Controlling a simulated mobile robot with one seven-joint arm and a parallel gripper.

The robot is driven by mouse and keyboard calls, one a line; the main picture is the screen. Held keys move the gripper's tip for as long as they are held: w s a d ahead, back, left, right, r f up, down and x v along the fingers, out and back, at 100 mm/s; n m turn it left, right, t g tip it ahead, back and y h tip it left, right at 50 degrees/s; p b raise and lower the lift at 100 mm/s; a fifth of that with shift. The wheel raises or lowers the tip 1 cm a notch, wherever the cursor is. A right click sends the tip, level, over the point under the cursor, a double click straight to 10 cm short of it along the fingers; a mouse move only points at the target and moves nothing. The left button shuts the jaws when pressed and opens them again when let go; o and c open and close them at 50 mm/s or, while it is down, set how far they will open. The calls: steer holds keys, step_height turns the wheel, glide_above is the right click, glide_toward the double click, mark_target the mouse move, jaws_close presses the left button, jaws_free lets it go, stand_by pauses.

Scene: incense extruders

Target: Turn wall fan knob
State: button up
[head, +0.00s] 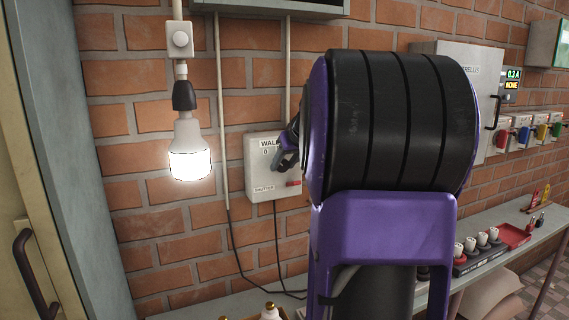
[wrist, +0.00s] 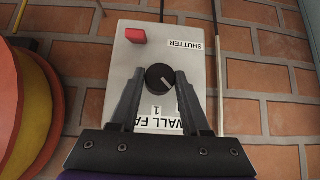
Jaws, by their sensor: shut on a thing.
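The wall fan knob (wrist: 160,77) is a round black dial with a white pointer line, on a white control box (head: 262,152) fixed to the brick wall. In the wrist view the box is seen upside down, with "WALL FA" and a "1" near the knob. My gripper (wrist: 158,80) has its two dark fingers at the sides of the knob, shut on it. In the head view my gripper (head: 287,150) is at the box's right side, and the knob is hidden behind it and my arm.
A red shutter switch (wrist: 135,36) is on the same box. A lit bulb (head: 189,152) hangs to the left. Cables and conduit run by the box. A grey cabinet (head: 455,62) and a shelf with white-topped items (head: 482,240) stand to the right.

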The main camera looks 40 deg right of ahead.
jaws_close()
steer(key=shift+d+f+m+t+y+b, duration=0.1)
steer(key=shift+m+t+y+b, duration=0.1)
steer(key=shift+m+y+b, duration=0.3)
steer(key=shift+d+f+m+t+y+b, duration=0.1)
steer(key=shift+m+t+y+b, duration=0.15)
steer(key=shift+y, duration=0.45)
steer(key=m+y, duration=0.1)
steer(key=y, duration=0.1)
steer(key=m+t+y+b, duration=0.1)
steer(key=shift+d+t+y, duration=0.2)
steer(key=shift+t+y, duration=0.05)
steer(key=shift+y, duration=0.15)
steer(key=shift+m+b, duration=0.25)
steer(key=shift+b, duration=0.05)
steer(key=o, duration=1.1)
jaws_free()
